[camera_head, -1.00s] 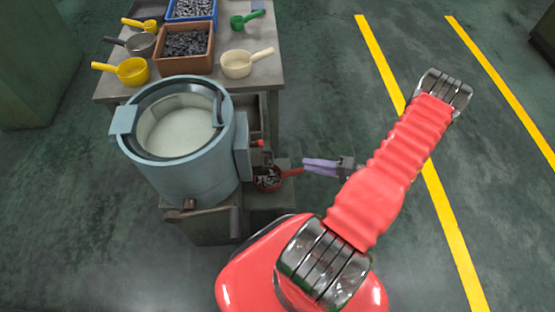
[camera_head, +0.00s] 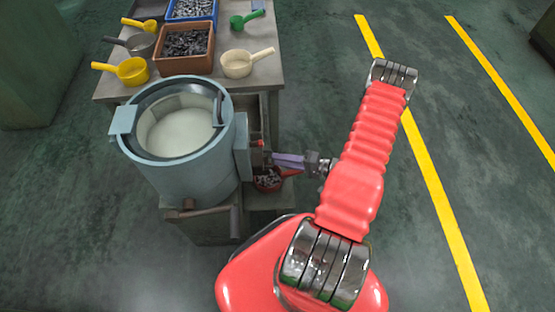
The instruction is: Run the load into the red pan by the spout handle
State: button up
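The red pan (camera_head: 268,180) sits low beside the machine, under its spout side, with grey pieces in it. Its handle points right. My gripper (camera_head: 272,157) has pale purple fingers and is just above the pan, pointing left at the machine's side. Its fingertips are close to a small red-tipped handle (camera_head: 258,143) on the grey spout box (camera_head: 242,147). I cannot tell whether they touch it or how far apart they are. The machine's blue-grey drum (camera_head: 190,176) is open on top, with a pale interior and no pieces clearly visible inside.
A table (camera_head: 215,90) behind the drum holds a brown bin (camera_head: 184,68) and a blue bin (camera_head: 192,18) of grey pieces. Yellow, grey, cream and green scoops lie around them. The floor to the right is clear, with yellow lines.

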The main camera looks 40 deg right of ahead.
jog(key=shift+x, duration=0.9)
jog(key=shift+c, duration=0.5)
grip_shut()
jog(key=shift+s, duration=0.1)
